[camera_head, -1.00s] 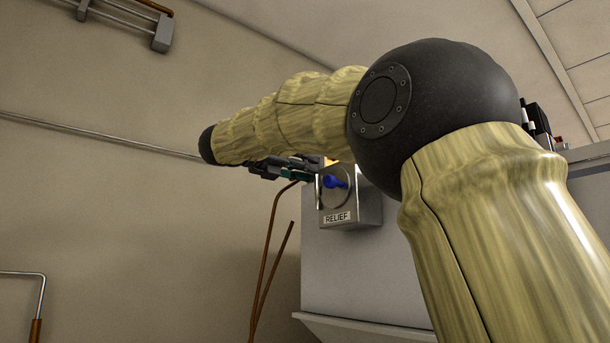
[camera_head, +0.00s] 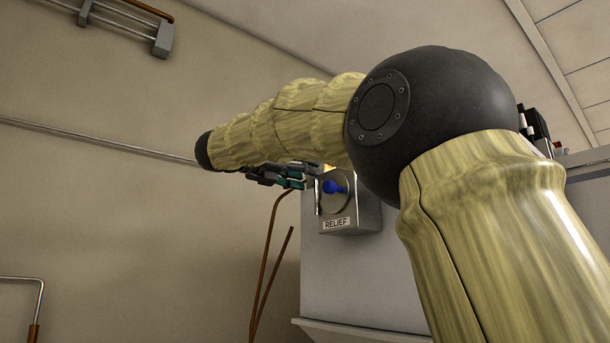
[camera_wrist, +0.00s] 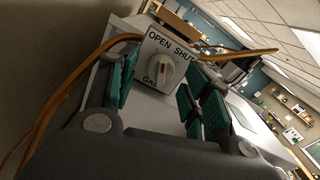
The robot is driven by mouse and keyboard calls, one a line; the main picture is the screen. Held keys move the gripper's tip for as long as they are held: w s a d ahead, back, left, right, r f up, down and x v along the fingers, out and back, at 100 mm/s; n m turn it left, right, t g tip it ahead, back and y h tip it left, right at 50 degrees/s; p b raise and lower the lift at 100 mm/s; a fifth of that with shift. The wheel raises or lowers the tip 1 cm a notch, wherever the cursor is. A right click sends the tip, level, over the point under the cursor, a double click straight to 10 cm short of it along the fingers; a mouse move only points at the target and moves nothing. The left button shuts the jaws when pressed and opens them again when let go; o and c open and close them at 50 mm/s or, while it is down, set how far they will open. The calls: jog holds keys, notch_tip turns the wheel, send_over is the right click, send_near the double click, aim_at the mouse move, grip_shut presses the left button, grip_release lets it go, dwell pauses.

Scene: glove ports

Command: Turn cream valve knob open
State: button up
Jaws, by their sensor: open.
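The cream valve knob (camera_wrist: 166,72) shows in the wrist view on a pale box (camera_wrist: 151,56) marked OPEN, SHUT and a partly covered word starting with G. The knob carries a small reddish mark; I cannot tell which word it points to. My gripper (camera_wrist: 156,92) is open, with one teal-padded finger left of the knob and the other to its right. The knob lies ahead between them in the picture; no contact shows. In the head view my gripper (camera_head: 284,177) is partly under my arm, and the cream knob is hidden there.
A grey box labelled RELIEF with a blue knob (camera_head: 334,187) sits just right of my gripper in the head view. Copper pipes (camera_head: 266,260) rise to its left. An orange-brown pipe (camera_wrist: 75,78) runs beside the pale box in the wrist view.

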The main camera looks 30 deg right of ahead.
jog(key=a, duration=1.1)
jog(key=shift+s+a, duration=0.2)
jog(key=shift+s, duration=0.25)
